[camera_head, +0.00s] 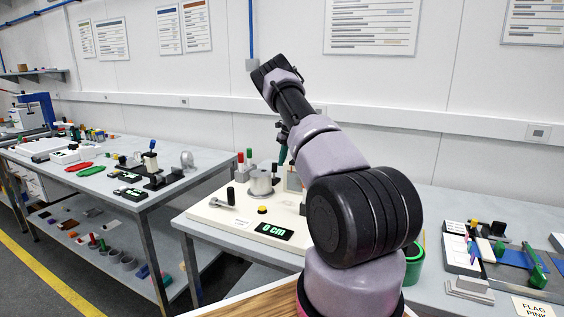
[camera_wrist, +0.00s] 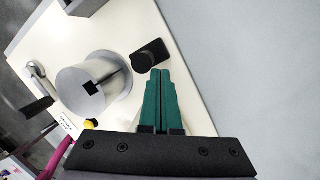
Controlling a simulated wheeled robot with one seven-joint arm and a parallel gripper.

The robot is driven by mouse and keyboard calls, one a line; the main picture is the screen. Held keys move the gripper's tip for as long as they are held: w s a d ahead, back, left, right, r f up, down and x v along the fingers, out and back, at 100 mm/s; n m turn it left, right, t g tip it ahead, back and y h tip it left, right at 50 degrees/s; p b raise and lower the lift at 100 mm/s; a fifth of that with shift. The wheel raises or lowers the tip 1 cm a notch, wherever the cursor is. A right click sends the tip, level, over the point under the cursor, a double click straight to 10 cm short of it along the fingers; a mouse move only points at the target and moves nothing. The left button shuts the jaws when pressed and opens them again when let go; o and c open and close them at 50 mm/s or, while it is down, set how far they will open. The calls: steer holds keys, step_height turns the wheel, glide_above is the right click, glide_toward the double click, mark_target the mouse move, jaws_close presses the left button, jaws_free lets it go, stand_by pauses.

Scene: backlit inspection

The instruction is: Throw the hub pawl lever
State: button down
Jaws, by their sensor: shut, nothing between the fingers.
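A pale board (camera_head: 215,215) on the bench holds a silver drum (camera_head: 260,182), which also shows in the wrist view (camera_wrist: 80,92) with a black slot mark on its top. Beside the drum in the wrist view is a dark plate with a short round black knob (camera_wrist: 146,60); it looks like the pawl lever, but I cannot be sure. My gripper (camera_wrist: 160,72) has green fingers, pressed together and empty. In the wrist view the fingertips appear just below the dark plate; contact cannot be told. In the head view my gripper (camera_head: 283,153) hangs above the board, partly hidden by my arm.
A crank with a black handle (camera_wrist: 38,106) stands left of the drum. A green container (camera_head: 414,262) is right of my arm.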

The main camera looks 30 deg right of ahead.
steer(key=v, duration=1.2)
steer(key=n+t+h, duration=0.2)
steer(key=n+h, duration=0.2)
steer(key=n, duration=0.5)
glide_toward(275, 164)
steer(key=f, duration=0.3)
steer(key=w+f, duration=0.1)
steer(key=f, duration=0.4)
steer(key=shift+w+a+f, duration=0.15)
steer(key=shift+a+f, duration=0.1)
steer(key=shift+f, duration=0.1)
steer(key=shift+w+d+r, duration=0.1)
steer(key=shift+w+d, duration=0.35)
steer(key=shift+d, duration=0.15)
steer(key=shift+w+d+r, duration=0.1)
steer(key=shift+w+d, duration=0.3)
steer(key=shift+d, duration=0.2)
steer(key=shift+w+d+r, duration=0.1)
